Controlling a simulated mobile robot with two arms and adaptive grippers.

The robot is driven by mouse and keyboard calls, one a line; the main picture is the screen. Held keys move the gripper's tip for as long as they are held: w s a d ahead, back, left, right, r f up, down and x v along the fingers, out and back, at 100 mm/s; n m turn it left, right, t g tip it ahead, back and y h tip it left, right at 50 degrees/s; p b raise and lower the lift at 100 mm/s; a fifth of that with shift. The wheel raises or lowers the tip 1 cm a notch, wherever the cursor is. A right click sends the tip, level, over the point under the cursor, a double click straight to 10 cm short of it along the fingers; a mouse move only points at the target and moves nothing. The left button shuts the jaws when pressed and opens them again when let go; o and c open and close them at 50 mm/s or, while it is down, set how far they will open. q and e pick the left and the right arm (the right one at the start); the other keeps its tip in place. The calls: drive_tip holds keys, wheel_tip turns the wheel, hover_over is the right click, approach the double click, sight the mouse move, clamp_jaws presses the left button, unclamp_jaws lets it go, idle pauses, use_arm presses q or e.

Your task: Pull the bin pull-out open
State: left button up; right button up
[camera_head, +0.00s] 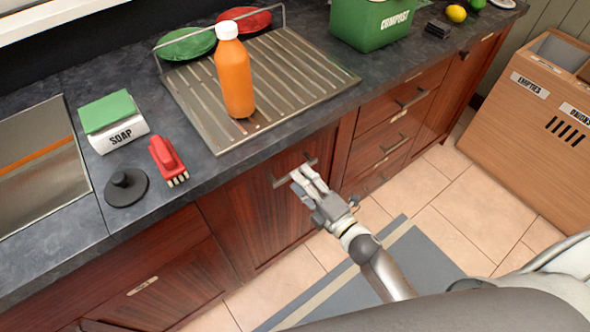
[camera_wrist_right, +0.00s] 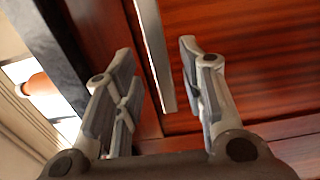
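The bin pull-out (camera_head: 262,218) is the reddish-brown wooden front below the drain board, and it looks shut, about flush with the fronts beside it. Its grey bar handle (camera_head: 282,180) is near the top of the front. My right gripper (camera_head: 300,180) is at the handle's right part. In the right wrist view the gripper (camera_wrist_right: 155,90) is open, and the handle bar (camera_wrist_right: 155,55) runs between its two fingers with a gap visible on both sides. I cannot tell whether a finger touches it. My left gripper is not in view.
An orange bottle (camera_head: 236,75) stands on the drain board (camera_head: 300,60) above. The counter also holds a soap box (camera_head: 118,132), a red brush (camera_head: 168,158) and a green compost bin (camera_head: 365,22). The floor before the front is clear, with a grey mat (camera_head: 425,255).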

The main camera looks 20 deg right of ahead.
drive_tip(key=shift+x, duration=1.85)
clamp_jaws()
